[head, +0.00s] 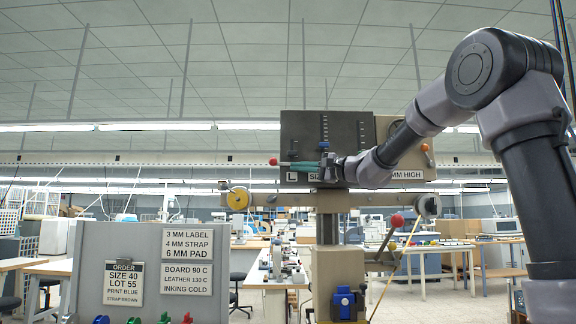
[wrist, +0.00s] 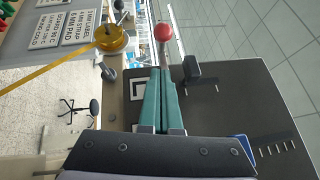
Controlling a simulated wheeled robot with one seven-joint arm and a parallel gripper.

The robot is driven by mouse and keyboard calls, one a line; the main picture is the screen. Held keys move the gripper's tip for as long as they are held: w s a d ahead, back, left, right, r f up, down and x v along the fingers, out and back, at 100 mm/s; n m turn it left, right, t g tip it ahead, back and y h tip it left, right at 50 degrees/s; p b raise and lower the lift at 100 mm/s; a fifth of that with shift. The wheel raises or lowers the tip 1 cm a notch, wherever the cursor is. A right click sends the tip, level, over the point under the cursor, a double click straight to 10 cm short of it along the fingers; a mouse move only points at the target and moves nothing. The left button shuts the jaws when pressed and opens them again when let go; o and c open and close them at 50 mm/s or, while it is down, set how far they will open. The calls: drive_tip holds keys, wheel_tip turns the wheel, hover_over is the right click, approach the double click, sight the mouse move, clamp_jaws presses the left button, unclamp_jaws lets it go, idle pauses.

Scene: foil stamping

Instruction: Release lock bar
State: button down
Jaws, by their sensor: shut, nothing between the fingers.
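A red ball knob (head: 273,161) on a short grey rod sticks out at the left side of the machine's dark panel (head: 300,130). I take it for the end of the lock bar; its rod is mostly hidden. The knob also shows in the wrist view (wrist: 163,32), just beyond my fingertips. My gripper (head: 283,164) has teal fingers and points left across the panel's lower left, above the "L" label (head: 293,178). In the wrist view my gripper (wrist: 161,70) is shut, with its fingers together and nothing between them. I cannot tell whether the tips touch the rod.
A black block (wrist: 205,70) stands out from the panel beside my fingers. A yellow roll (head: 238,199) hangs left below the knob. A second red-knobbed lever (head: 397,220) is at lower right. A grey board with signs (head: 150,265) stands at front left.

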sight(274, 164)
drive_tip(key=shift+s+a+r, duration=0.1)
drive_tip(key=shift+s+a, duration=0.1)
drive_tip(key=shift+a, duration=0.35)
drive_tip(key=shift+s+a+r, duration=0.15)
drive_tip(key=shift+a, duration=0.45)
drive_tip(key=shift+s+a+r, duration=0.1)
drive_tip(key=shift+s+a, duration=0.1)
drive_tip(key=shift+a, duration=0.35)
drive_tip(key=a, duration=0.4)
drive_tip(key=shift+s, duration=0.15)
